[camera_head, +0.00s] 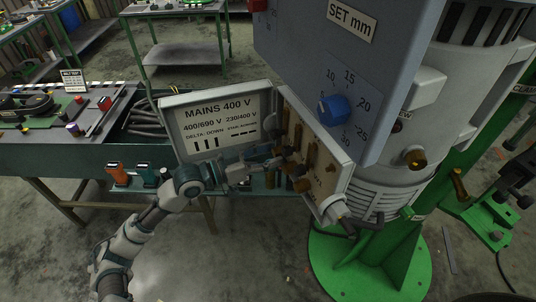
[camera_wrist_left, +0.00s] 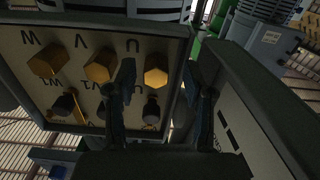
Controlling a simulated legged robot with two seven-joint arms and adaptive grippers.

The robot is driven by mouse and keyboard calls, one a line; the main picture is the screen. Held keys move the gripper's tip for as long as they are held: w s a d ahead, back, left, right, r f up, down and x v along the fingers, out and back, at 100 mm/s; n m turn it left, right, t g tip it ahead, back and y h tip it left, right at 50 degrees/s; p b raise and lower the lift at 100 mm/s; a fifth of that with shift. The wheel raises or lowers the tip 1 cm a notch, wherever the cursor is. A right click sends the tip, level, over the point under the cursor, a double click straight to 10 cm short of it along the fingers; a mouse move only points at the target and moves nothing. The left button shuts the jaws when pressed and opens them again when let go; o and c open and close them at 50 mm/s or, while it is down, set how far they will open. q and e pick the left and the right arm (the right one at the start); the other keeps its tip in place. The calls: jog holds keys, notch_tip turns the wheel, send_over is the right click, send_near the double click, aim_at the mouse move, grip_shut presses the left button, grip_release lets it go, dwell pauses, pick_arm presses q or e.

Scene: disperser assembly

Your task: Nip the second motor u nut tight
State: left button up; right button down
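The open motor terminal box (camera_head: 315,160) is fixed to the side of the motor, with brass terminal nuts inside. My left gripper (camera_head: 275,163) reaches into the box from the left, in front of the terminals. In the left wrist view the gripper (camera_wrist_left: 163,88) has its two dark fingers apart. A brass hex nut under an inverted "U" (camera_wrist_left: 157,70) shows in the gap between them; I see no clear contact. Two more brass nuts (camera_wrist_left: 103,66) (camera_wrist_left: 50,60) sit to its left. Darker nuts (camera_wrist_left: 65,104) (camera_wrist_left: 151,111) sit lower. Which nut is the second is not clear. My right gripper is out of view.
The box lid (camera_head: 221,121), marked "MAINS 400 V", stands open close beside my left gripper. The grey control housing with a blue knob (camera_head: 334,110) overhangs the box. An orange-handled tool (camera_head: 117,174) and a teal one (camera_head: 148,177) are at the bench edge.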

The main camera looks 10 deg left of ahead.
pick_arm(q)
jog(key=shift+s+r, duration=0.1)
jog(key=shift+r, duration=0.05)
jog(key=shift+s+a, duration=0.15)
jog(key=shift+a, duration=0.2)
jog(key=v, duration=1.1)
jog(key=shift+a, duration=0.15)
